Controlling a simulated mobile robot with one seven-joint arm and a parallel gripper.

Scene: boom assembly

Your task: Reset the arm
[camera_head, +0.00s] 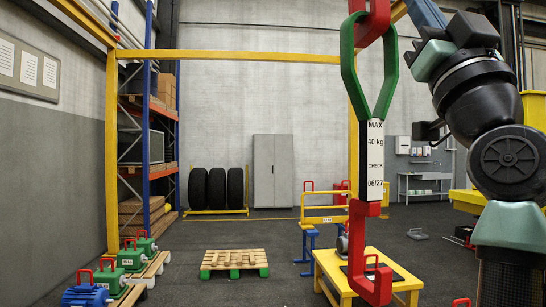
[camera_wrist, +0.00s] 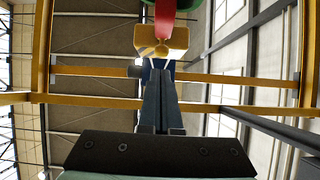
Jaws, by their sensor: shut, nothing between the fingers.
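My gripper (camera_wrist: 160,72) points up into the wrist view, its two dark fingers together and empty. Just beyond the fingertips in that view is a yellow block (camera_wrist: 162,40) with a red piece (camera_wrist: 165,18) above it; I cannot tell whether the fingers touch the block. In the head view my arm rises along the right side, and the gripper cannot be made out. A hanging piece with a green loop (camera_head: 348,80), a white label plate (camera_head: 371,150) and a red hook (camera_head: 372,280) fills the centre right of that view.
A yellow table (camera_head: 398,272) stands behind the hook. Yellow frame beams (camera_head: 230,57) cross overhead. A pallet (camera_head: 235,261) lies on the floor, and green motors (camera_head: 130,258) and a blue motor (camera_head: 86,294) stand at left. Open floor lies around the pallet.

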